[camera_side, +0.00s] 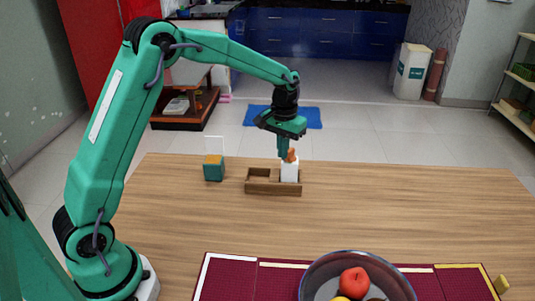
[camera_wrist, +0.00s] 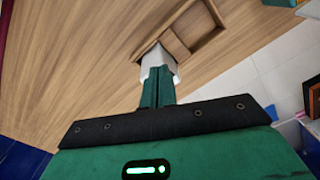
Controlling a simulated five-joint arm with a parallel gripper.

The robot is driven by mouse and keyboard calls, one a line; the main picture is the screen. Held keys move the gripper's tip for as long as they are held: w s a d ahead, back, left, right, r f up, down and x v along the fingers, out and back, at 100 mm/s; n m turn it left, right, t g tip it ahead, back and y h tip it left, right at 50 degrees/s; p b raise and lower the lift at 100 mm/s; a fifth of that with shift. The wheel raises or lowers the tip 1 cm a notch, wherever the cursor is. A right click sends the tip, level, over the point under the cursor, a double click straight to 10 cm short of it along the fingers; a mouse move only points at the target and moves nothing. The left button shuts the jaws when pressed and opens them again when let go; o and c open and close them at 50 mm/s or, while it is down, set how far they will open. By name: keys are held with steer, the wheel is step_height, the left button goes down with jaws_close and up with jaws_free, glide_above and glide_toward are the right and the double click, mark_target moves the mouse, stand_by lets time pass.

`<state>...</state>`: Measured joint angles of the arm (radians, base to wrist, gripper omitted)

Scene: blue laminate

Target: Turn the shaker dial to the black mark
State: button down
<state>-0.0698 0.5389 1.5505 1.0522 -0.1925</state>
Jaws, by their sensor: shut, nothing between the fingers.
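A white upright block-like body (camera_side: 290,172), likely the shaker, stands in the right compartment of a small wooden tray (camera_side: 259,189). An orange-brown piece (camera_side: 292,155) shows at its top; I cannot tell whether this is the dial. My gripper (camera_side: 283,154) points down at the top of the white body, beside the orange-brown piece. In the wrist view the white body (camera_wrist: 152,56) shows beyond my shut fingers (camera_wrist: 158,82), which hide part of it. I cannot tell whether they touch it. No black mark can be made out.
A teal box (camera_side: 214,172) with an orange top stands left of the tray. A bowl (camera_side: 318,270) with fruit sits on a maroon mat (camera_side: 228,278) at the front. The wooden table (camera_side: 420,205) is clear to the right; its far edge lies just behind the tray.

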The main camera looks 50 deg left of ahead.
steer(key=shift+s, duration=0.4)
stand_by(0.3)
steer(key=shift+r, duration=0.1)
steer(key=shift+r, duration=2.9)
steer(key=d, duration=0.1)
steer(key=d+r, duration=0.1)
steer(key=d, duration=0.1)
steer(key=shift+w, duration=0.2)
steer(key=shift+f, duration=0.15)
step_height(320, 180, down, 7)
steer(key=shift+w+a, duration=0.45)
steer(key=shift+w, duration=0.05)
stand_by(0.5)
